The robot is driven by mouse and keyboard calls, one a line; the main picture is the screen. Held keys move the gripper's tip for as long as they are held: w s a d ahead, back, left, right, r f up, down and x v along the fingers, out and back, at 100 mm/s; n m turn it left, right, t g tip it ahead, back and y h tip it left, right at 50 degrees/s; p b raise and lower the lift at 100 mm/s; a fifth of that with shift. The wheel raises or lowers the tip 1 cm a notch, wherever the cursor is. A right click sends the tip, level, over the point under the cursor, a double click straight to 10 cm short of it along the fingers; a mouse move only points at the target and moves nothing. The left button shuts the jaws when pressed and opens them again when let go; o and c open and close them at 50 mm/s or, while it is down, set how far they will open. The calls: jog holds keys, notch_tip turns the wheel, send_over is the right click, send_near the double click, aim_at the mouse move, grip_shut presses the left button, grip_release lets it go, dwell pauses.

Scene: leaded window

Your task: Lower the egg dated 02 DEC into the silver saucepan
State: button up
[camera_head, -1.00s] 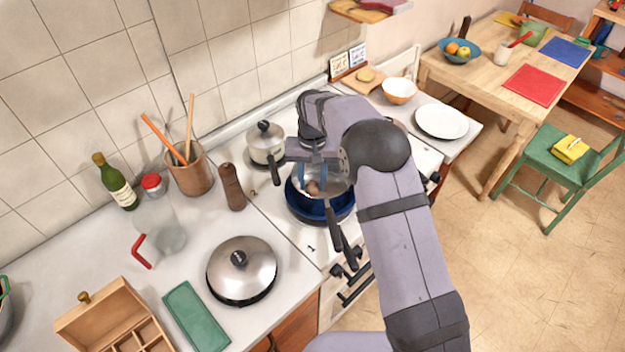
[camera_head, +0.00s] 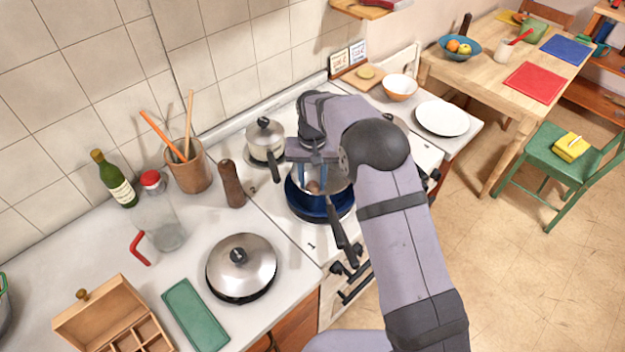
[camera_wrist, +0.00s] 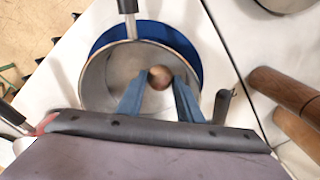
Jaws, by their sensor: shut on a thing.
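My gripper (camera_wrist: 160,84) is shut on a brown egg (camera_wrist: 160,76) held between its blue fingertips. The egg also shows in the head view (camera_head: 313,187). No date is readable on it. The silver saucepan (camera_wrist: 103,85) is open, and in the wrist view the egg appears over its right inner side. Its dark handle (camera_head: 338,228) points toward the front of the stove. My arm and fingers hide part of the saucepan in the head view. I cannot tell how far the egg is above the saucepan's bottom.
A blue pan (camera_head: 318,213) shows around and below the silver saucepan. A lidded pot (camera_head: 265,148) stands behind left, its dark handle close to my gripper. A pepper mill (camera_head: 232,185) and a lidded frying pan (camera_head: 241,285) stand on the counter at left.

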aim_at(313, 182)
jog(key=shift+f, duration=0.5)
dwell(0.4)
jog(key=o, duration=0.8)
jog(key=shift+b, duration=0.3)
jog(key=shift+a+r+b, duration=0.1)
jog(key=shift+r+b, duration=0.2)
jog(key=shift+r, duration=0.2)
notch_tip(313, 182, up, 6)
jog(key=shift+f+b, duration=0.1)
jog(key=shift+b, duration=1)
jog(key=shift+d+r, duration=0.2)
jog(key=shift+r, duration=0.1)
